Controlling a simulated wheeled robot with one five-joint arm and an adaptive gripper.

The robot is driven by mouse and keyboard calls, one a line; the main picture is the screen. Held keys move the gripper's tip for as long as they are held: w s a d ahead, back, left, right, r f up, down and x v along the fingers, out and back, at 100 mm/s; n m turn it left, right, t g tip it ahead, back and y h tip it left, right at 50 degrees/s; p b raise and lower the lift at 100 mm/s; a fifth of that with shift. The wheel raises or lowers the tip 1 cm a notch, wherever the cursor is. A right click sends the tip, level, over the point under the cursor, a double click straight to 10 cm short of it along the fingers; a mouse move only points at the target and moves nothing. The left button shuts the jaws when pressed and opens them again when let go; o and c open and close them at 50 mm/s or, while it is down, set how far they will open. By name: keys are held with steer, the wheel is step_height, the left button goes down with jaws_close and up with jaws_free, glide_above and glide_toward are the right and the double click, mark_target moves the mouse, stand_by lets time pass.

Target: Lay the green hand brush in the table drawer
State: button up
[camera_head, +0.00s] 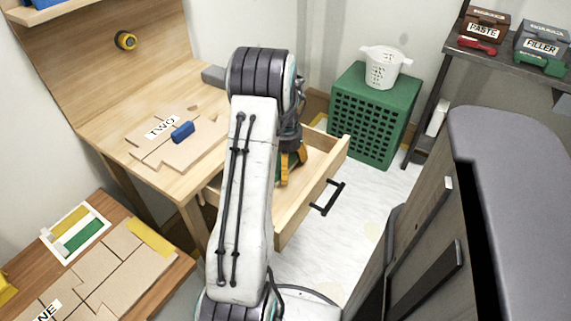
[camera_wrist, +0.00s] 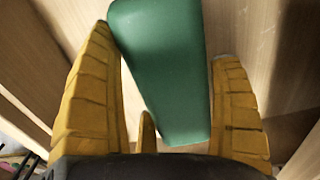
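The table drawer (camera_head: 300,205) stands pulled out from the wooden table, with a black handle on its front. My gripper (camera_head: 291,167) reaches down into the drawer, its yellow fingers partly hidden by my arm in the head view. In the wrist view, the green hand brush (camera_wrist: 165,75) lies between the two fingers, tilted, over pale wood. The left fingertip is close to or touching its edge, and a narrow gap shows by the right finger. My gripper (camera_wrist: 163,45) looks open around the brush. Whether the brush rests on the drawer floor is hard to tell.
The table top (camera_head: 125,115) bears pale boards marked TWO and a blue block (camera_head: 182,132). A grey-topped cabinet (camera_head: 515,150) is at the right. Floor shows between drawer and cabinet.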

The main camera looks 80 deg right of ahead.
steer(key=shift+o, duration=1.2)
step_height(320, 180, up, 12)
steer(key=p, duration=0.3)
steer(key=shift+r+p, duration=0.15)
steer(key=shift+p, duration=0.15)
